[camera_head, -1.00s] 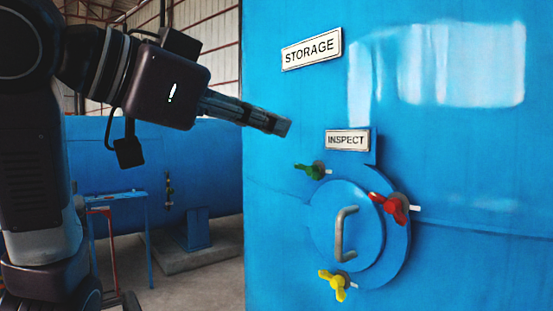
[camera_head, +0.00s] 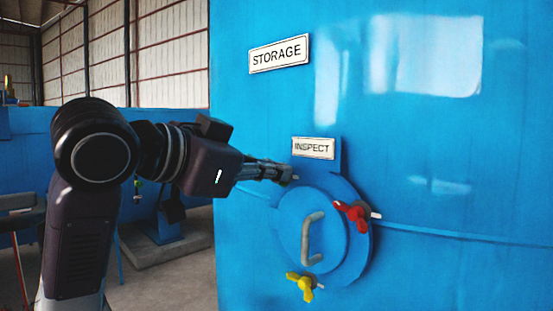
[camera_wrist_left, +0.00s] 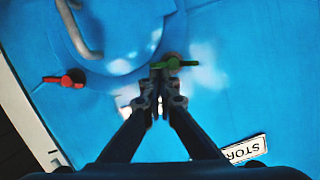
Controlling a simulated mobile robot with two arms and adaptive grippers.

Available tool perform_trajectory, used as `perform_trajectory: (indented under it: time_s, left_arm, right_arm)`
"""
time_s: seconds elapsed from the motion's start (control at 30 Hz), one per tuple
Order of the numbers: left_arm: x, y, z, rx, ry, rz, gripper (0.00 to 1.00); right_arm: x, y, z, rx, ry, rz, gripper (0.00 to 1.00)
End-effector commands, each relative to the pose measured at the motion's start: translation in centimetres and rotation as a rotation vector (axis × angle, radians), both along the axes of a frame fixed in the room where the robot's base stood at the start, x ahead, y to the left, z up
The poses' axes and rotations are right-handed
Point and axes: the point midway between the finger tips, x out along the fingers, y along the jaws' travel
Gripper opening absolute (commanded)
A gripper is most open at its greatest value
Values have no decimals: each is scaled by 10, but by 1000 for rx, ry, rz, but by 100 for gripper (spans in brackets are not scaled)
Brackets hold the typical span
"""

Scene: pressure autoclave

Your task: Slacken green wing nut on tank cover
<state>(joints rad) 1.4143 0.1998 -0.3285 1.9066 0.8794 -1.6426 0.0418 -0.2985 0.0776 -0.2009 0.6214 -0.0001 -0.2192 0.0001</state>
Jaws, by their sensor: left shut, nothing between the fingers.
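The round blue tank cover (camera_head: 335,246) with its grey C-shaped handle (camera_head: 308,240) is on the big blue tank. The green wing nut (camera_wrist_left: 174,63) shows in the left wrist view, at the cover's edge just beyond my left fingertips (camera_wrist_left: 158,92). In the head view my left gripper (camera_head: 286,173) hides this nut, its tips at the cover's upper left. The fingers are shut with nothing between them. I cannot tell if they touch the nut. My right gripper is not in view.
A red wing nut (camera_head: 352,214) is at the cover's right and a yellow one (camera_head: 301,285) at its bottom. An INSPECT plate (camera_head: 313,148) is just above the cover, and a STORAGE plate (camera_head: 279,54) is higher. Another blue tank (camera_head: 75,120) stands behind.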

Motion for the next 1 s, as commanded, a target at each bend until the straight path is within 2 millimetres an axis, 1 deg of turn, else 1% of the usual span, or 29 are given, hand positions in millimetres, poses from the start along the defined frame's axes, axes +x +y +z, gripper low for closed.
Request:
perform_trajectory:
  time_s: [0.27,0.43,0.6,0.9,1.0]
  left_arm:
    - [0,0,0,1,-2,0,0]
    - [2,3,-12,82,-81,4,0]
    - [1,2,-13,156,-155,2,0]
    - [1,1,-13,157,-158,0,0]
    - [2,0,-10,157,-158,0,0]
  right_arm:
    - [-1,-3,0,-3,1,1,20]
    - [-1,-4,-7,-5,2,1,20]
    - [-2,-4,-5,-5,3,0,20]
    - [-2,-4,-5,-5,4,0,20]
    - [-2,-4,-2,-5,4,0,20]
